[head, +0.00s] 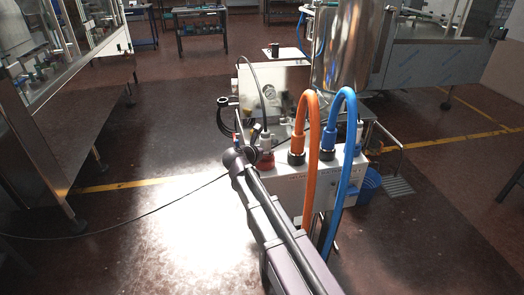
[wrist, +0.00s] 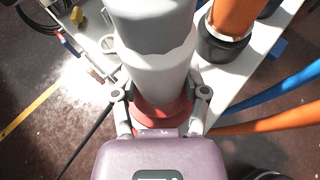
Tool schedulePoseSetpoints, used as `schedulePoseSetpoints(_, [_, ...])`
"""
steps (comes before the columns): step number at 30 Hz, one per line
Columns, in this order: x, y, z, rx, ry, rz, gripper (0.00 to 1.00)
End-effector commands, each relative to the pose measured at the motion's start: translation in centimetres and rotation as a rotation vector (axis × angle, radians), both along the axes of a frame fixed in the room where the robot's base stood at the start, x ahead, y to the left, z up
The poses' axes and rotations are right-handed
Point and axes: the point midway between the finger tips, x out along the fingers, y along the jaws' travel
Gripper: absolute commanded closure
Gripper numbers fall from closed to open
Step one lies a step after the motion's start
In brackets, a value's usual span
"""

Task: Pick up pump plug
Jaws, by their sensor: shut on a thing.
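The pump plug (wrist: 155,75) is a thick grey-white cylinder with a red collar at its near end. In the head view the plug (head: 265,142) stands at the left end of a white connector box (head: 290,189), its red base at the box top. My gripper (wrist: 160,108) has one finger on each side of the plug, at the red collar, and is shut on it. In the head view my gripper (head: 240,157) reaches the plug from the left front. I cannot tell whether the plug is still seated, as its lower end is hidden.
An orange hose (head: 313,130) and a blue hose (head: 348,130) arch up close right of the plug. A steel tank (head: 338,50) and a gauge panel (head: 272,92) stand behind. A black cable (head: 150,212) runs along the floor at left. A blue basket (head: 368,183) is at right.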

Motion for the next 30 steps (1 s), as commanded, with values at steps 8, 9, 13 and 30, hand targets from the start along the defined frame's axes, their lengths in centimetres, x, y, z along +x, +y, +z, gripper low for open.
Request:
schedulePoseSetpoints(8, [0.0,0.0,2.1,-0.001,-0.001,0.001,1.00])
schedulePoseSetpoints(9, [0.0,0.0,2.5,-0.001,-0.001,0.001,1.00])
schedulePoseSetpoints(13, [0.0,0.0,3.8,-0.001,-0.001,0.001,1.00])
schedulePoseSetpoints(30, [-11.9,4.6,4.4,-0.001,-0.001,0.004,1.00])
